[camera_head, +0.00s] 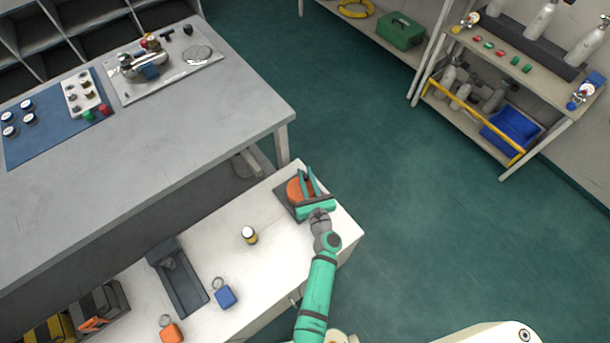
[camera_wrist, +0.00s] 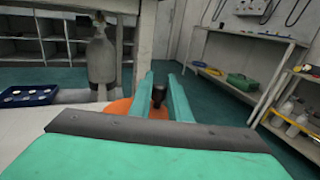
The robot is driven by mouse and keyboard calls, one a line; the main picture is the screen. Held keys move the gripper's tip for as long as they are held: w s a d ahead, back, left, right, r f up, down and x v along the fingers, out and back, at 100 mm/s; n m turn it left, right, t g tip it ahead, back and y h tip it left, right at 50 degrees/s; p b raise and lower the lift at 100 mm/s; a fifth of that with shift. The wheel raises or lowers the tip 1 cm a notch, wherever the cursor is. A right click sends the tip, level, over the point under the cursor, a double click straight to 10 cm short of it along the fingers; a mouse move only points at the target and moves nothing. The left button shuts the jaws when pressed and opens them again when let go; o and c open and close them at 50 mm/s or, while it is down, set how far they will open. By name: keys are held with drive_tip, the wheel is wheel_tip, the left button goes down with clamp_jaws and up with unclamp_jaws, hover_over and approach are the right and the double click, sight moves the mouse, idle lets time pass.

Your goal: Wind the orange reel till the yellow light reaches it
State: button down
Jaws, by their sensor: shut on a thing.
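The orange reel (camera_head: 294,189) sits on a dark square base (camera_head: 284,204) near the far right end of the white counter. My gripper (camera_head: 306,173) is over the reel and partly hides it. In the wrist view the reel (camera_wrist: 121,106) shows orange beside and below my fingers. My gripper (camera_wrist: 160,78) is shut on the reel's dark upright handle (camera_wrist: 158,96), which stands between the fingers. I cannot make out a lit yellow light in either view.
A grey bench (camera_head: 200,130) stands behind. Green floor is clear at right.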

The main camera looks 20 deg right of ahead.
drive_tip(key=shift+s+d+m+h, duration=0.25)
drive_tip(key=shift+m+h, duration=0.3)
drive_tip(key=shift+h, duration=0.3)
drive_tip(key=shift+s+d+m+h, duration=0.1)
drive_tip(key=shift+d+m+h, duration=0.1)
drive_tip(key=shift+m+h, duration=0.5)
drive_tip(key=shift+g+h, duration=0.3)
drive_tip(key=shift+h, duration=0.35)
drive_tip(key=shift+s+d+m+g+h, duration=0.1)
drive_tip(key=shift+s+m+g+h, duration=0.1)
drive_tip(key=shift+m+h, duration=0.35)
drive_tip(key=shift+s+d+m+g+h, duration=0.1)
drive_tip(key=shift+m+g+h, duration=0.1)
drive_tip(key=shift+m+h, duration=0.35)
drive_tip(key=shift+s+m+g+h, duration=0.25)
drive_tip(key=shift+m+g+h, duration=0.65)
drive_tip(key=shift+h, duration=0.7)
drive_tip(key=shift+s+m+g+h, duration=0.2)
drive_tip(key=shift+m+g+h, duration=0.2)
drive_tip(key=shift+m+h, duration=0.2)
drive_tip(key=shift+s+m+g+h, duration=0.15)
drive_tip(key=shift+m+g+h, duration=0.25)
drive_tip(key=shift+m+h, duration=0.2)
drive_tip(key=shift+s+m+g+h, duration=0.1)
drive_tip(key=shift+m+g+h, duration=0.25)
drive_tip(key=shift+g+h, duration=0.25)
drive_tip(key=shift+s+a, duration=0.1)
drive_tip(key=shift+a, duration=0.05)
drive_tip(key=c, duration=1.7)
unclamp_jaws()
